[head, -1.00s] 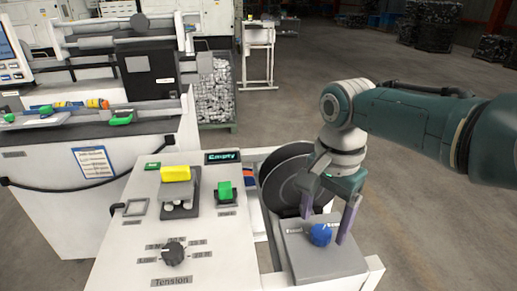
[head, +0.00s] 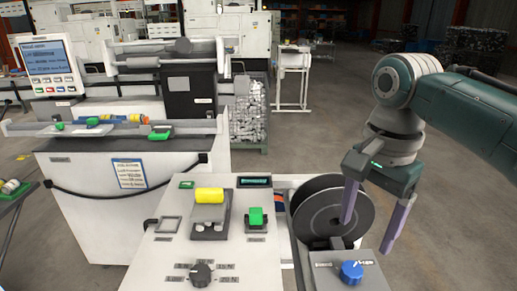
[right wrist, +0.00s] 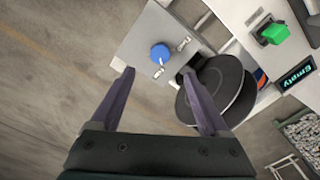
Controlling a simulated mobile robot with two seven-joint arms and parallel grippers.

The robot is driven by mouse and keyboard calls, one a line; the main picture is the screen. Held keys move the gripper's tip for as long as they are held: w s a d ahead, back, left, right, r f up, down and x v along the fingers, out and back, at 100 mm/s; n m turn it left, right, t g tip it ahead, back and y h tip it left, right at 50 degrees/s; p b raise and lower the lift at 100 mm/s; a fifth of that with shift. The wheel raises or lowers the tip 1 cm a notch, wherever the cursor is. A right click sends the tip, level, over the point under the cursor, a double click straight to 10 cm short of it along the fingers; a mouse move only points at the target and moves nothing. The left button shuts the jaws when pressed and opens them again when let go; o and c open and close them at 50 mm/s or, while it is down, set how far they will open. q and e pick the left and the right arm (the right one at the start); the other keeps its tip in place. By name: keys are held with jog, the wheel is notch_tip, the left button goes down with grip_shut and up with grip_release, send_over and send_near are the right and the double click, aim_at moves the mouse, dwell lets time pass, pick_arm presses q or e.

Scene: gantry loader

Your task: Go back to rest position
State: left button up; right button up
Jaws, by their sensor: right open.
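My right gripper (head: 373,225) is open and empty, its two purple fingers pointing down above the grey box with the blue knob (head: 352,271). The fingertips are apart from the knob. In the right wrist view the open gripper (right wrist: 162,80) has the blue knob (right wrist: 160,52) beyond its fingertips, with nothing between the fingers. My right arm comes in from the right side of the head view. My left gripper shows in neither view.
A white panel (head: 160,255) with a yellow block (head: 209,195), a green switch (head: 256,217) and a black tension knob (head: 201,274) stands left of the gripper. A dark reel (head: 320,190) is close behind the fingers. Open floor (head: 470,250) lies to the right.

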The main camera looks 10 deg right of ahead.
jog(key=s+a+f+n+t+p, duration=0.1)
jog(key=s+a+f+n+p, duration=0.15)
jog(key=s+a+n, duration=0.45)
jog(key=s+r+n+t, duration=0.1)
jog(key=s+r+n, duration=0.2)
jog(key=s, duration=0.4)
jog(key=s+r+n+t+p, duration=0.1)
jog(key=s+r+n, duration=0.3)
jog(key=s+n, duration=0.2)
jog(key=shift+s+d+t+p, duration=0.3)
jog(key=shift+s+d, duration=0.1)
jog(key=shift+s, duration=0.15)
